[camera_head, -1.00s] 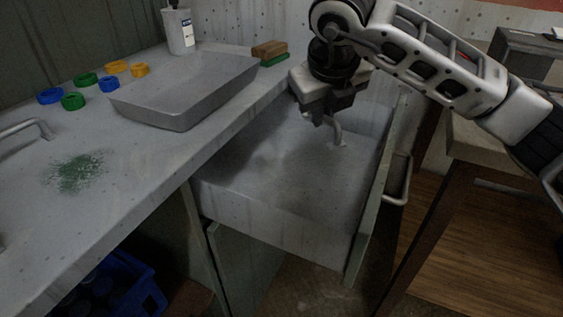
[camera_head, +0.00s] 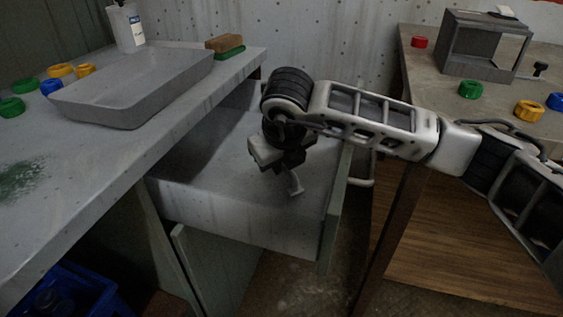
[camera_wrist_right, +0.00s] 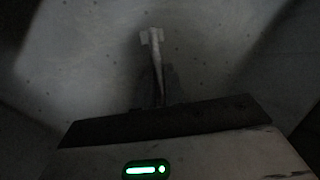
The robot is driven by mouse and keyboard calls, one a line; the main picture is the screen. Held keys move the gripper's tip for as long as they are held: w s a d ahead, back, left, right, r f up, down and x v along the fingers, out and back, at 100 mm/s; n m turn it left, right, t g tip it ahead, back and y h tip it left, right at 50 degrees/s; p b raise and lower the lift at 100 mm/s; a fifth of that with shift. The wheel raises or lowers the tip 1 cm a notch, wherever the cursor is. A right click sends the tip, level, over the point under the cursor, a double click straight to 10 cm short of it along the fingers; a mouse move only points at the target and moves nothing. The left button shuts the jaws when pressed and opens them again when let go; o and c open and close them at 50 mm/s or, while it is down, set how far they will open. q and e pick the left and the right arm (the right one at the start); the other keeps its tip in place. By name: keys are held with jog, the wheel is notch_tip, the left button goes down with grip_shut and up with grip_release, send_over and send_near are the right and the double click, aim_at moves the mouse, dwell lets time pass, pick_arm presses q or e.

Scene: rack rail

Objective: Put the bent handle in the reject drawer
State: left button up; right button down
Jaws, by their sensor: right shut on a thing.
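The open reject drawer (camera_head: 240,219) juts out from under the left counter. My right gripper (camera_head: 286,172) is over the inside of the drawer, pointing down, and is shut on the bent handle (camera_head: 295,185). The grey handle hangs below the jaws, its lower end close to the drawer floor; I cannot tell whether it touches. In the right wrist view the handle (camera_wrist_right: 156,60) sticks out beyond the dark gripper edge, over the speckled drawer floor. My left gripper is not in view.
A grey tray (camera_head: 75,104) stands on the left counter with several coloured rings and a bottle (camera_head: 127,28) nearby. A brush (camera_head: 225,45) lies behind it. A second bench (camera_head: 440,80) with more rings stands right. A blue crate (camera_head: 75,290) sits below the counter.

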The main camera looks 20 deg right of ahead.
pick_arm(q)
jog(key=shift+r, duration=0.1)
pick_arm(e)
jog(key=shift+r, duration=0.1)
jog(key=shift+f, duration=0.2)
jog(key=c, duration=1.6)
grip_release()
jog(key=shift+r, duration=0.1)
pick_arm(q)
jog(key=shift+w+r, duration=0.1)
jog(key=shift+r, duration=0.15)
pick_arm(e)
jog(key=shift+o, duration=0.5)
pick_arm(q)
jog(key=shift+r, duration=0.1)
pick_arm(e)
jog(key=shift+r, duration=0.1)
